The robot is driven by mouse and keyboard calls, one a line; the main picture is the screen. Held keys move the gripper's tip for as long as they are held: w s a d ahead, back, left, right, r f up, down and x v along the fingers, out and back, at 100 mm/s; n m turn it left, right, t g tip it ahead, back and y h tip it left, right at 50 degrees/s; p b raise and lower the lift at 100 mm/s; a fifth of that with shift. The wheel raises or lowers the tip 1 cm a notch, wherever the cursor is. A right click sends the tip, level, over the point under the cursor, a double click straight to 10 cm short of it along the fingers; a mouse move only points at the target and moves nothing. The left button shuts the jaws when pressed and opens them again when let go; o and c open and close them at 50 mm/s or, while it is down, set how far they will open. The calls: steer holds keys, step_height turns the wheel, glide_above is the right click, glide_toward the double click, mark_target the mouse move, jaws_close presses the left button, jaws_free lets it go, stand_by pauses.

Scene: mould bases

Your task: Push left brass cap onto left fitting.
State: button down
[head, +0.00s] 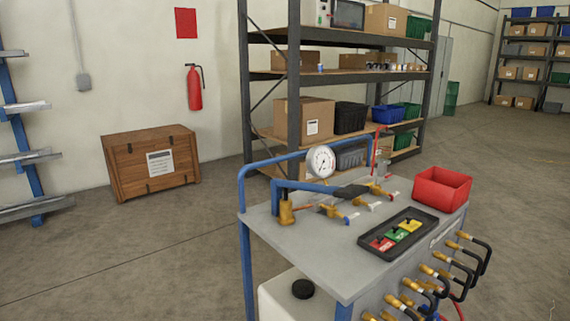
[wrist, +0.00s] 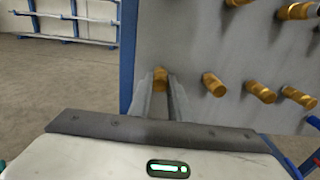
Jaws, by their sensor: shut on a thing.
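In the wrist view my gripper (wrist: 160,92) is shut on a small brass piece (wrist: 160,77), the left brass cap, at its fingertips. The cap is in front of the grey panel (wrist: 190,45), at the left end of the lower row of brass parts, close to the blue post. The fingers hide its near side. I cannot tell whether it touches or sits on the left fitting, which I cannot make out behind it. To its right is another brass part (wrist: 213,85). My gripper does not show in the head view.
In the head view the cart (head: 320,262) carries a gauge (head: 321,160), a black tray (head: 365,246) of coloured tags and a red bin (head: 441,190). Brass fittings (head: 427,270) with black hoses stick out of its side. A blue post (wrist: 127,60) edges the panel.

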steer(key=shift+v, duration=2.15)
steer(key=b+v, duration=0.1)
steer(key=v, duration=0.5)
steer(key=shift+b, duration=0.35)
